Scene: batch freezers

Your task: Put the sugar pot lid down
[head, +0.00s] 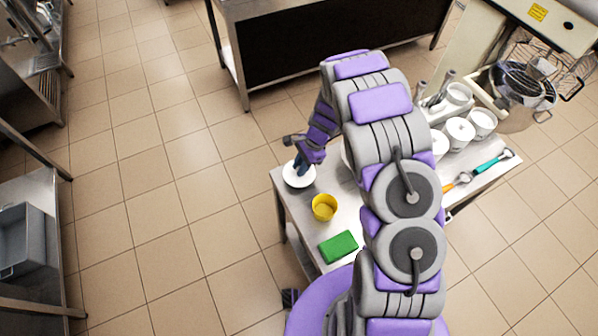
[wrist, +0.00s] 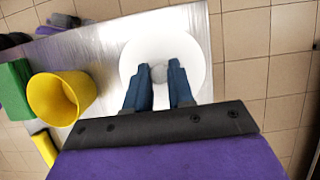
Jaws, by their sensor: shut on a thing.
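The sugar pot lid (wrist: 135,50) is a white disc with a small round knob, near the table's left end. In the wrist view my gripper (wrist: 159,75) has its two blue fingers on either side of the knob, shut on it. In the head view the lid (head: 299,181) shows as a white round below my gripper (head: 300,168), close to the table's left edge. I cannot tell whether the lid touches the table top or hangs just above it. What lies under the lid is hidden.
A yellow cup (head: 324,207) and a green block (head: 338,247) stand near the lid on the metal table (head: 296,221). White pots (head: 459,132) and handled tools (head: 487,167) are at the table's right. Tiled floor (head: 190,200) is free to the left.

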